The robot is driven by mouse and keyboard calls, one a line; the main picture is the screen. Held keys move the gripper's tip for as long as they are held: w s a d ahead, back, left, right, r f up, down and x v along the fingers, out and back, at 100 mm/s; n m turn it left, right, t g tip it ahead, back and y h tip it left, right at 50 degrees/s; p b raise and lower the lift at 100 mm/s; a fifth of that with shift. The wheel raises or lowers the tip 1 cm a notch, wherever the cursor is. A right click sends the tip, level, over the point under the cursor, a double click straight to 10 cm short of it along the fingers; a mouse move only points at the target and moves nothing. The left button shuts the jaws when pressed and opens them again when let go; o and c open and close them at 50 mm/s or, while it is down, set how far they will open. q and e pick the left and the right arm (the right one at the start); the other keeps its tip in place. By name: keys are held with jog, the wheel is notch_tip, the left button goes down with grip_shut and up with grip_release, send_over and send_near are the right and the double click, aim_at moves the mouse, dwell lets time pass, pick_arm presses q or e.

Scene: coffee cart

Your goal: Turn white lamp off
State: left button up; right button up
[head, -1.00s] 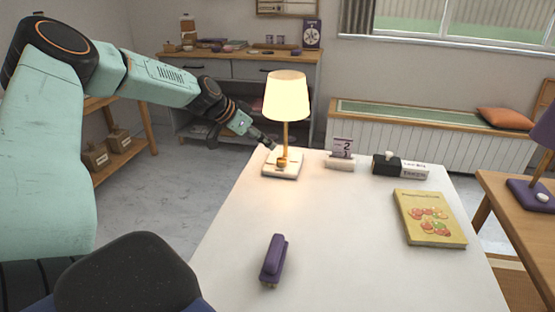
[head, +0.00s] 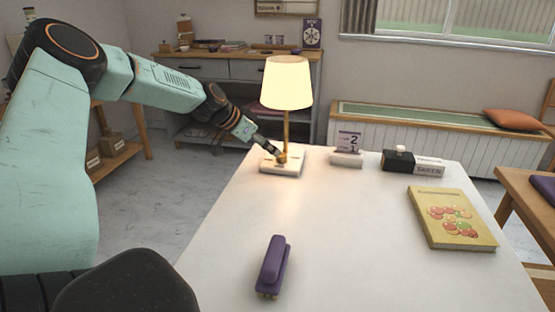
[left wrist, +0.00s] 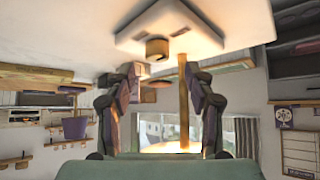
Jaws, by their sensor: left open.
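The white lamp (head: 286,84) stands lit at the far left edge of the white table. It has a cream shade, a thin brass stem and a square white base (head: 291,170) with a brass knob (head: 282,158). My left gripper (head: 273,150) is open, with its fingertips at the knob; contact is unclear. In the left wrist view, the base (left wrist: 205,37) hangs at the top, with the knob (left wrist: 157,49) ahead of the gap between the two spread fingers (left wrist: 160,85). The glowing shade is partly hidden low behind the gripper. My right gripper is out of view.
On the table are a purple stapler (head: 273,265), a yellow book (head: 452,217), a number calendar (head: 348,148) and a dark box (head: 398,160) beside a white nameplate (head: 430,167). A wooden side table (head: 520,200) stands at right. The table's middle is clear.

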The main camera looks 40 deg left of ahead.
aim_at(281, 155)
pick_arm(q)
jog(key=shift+w+d+f+b, duration=0.65)
jog(key=shift+w+f+b, duration=0.1)
jog(key=shift+b, duration=0.35)
jog(key=shift+w+f, duration=0.2)
jog(key=shift+a+b+x, duration=0.25)
jog(key=shift+b+x, duration=0.5)
jog(key=shift+x, duration=0.4)
jog(key=shift+s+d+r, duration=0.1)
jog(key=shift+d+r, duration=0.05)
jog(key=shift+r, duration=0.15)
jog(key=shift+f, duration=0.25)
jog(key=shift+c, duration=0.8)
jog(key=shift+r, duration=0.15)
jog(key=c, duration=0.5)
grip_shut()
